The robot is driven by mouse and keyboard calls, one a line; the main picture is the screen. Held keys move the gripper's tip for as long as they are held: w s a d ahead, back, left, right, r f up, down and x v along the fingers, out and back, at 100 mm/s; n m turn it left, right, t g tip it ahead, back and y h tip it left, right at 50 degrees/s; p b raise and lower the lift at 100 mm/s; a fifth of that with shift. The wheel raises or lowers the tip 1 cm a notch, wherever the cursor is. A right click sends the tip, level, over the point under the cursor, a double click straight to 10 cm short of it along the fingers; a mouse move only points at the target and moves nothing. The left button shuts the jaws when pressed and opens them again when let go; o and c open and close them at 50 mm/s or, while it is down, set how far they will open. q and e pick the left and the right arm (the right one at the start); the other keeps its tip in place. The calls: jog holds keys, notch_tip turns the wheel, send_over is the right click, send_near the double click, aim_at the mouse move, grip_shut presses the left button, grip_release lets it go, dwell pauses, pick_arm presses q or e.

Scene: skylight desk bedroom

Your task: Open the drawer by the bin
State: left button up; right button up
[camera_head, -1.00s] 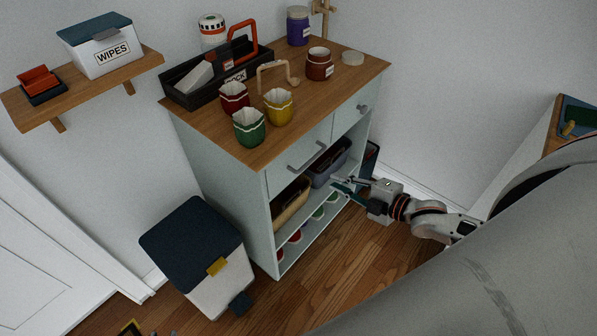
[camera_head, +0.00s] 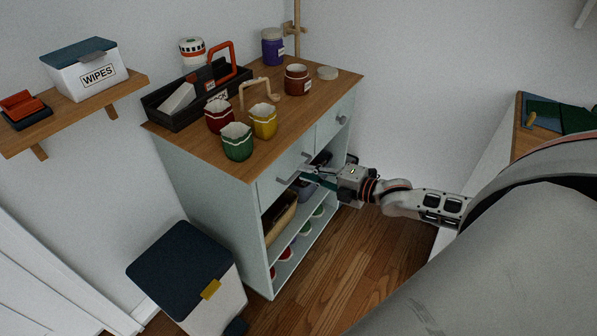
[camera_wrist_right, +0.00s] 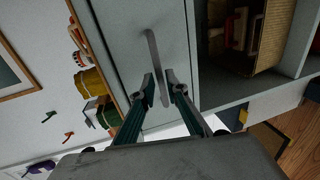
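The white bin (camera_head: 215,310) with a dark blue lid and yellow tab stands on the floor beside the pale cabinet. The drawer by the bin (camera_head: 270,187) is the cabinet's nearer drawer and looks shut. Its grey bar handle (camera_head: 294,168) also shows in the right wrist view (camera_wrist_right: 153,50). My right gripper (camera_head: 309,172) is at the handle. In the right wrist view its fingers (camera_wrist_right: 160,78) are apart, with one end of the handle between them and gaps visible beside it. Whether a finger touches the handle is unclear. My left gripper is out of view.
On the wooden cabinet top (camera_head: 290,117) stand a black caddy (camera_head: 190,114), several cups and jars. A second drawer (camera_head: 327,128) is farther along. Open shelves below hold a tan basket (camera_head: 280,218). A wall shelf (camera_head: 75,118) is at left. Wood floor (camera_head: 345,250) is clear in front.

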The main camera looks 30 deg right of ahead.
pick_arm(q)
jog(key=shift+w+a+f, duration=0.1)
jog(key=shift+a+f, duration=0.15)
pick_arm(e)
jog(key=shift+x, duration=1.6)
grip_shut()
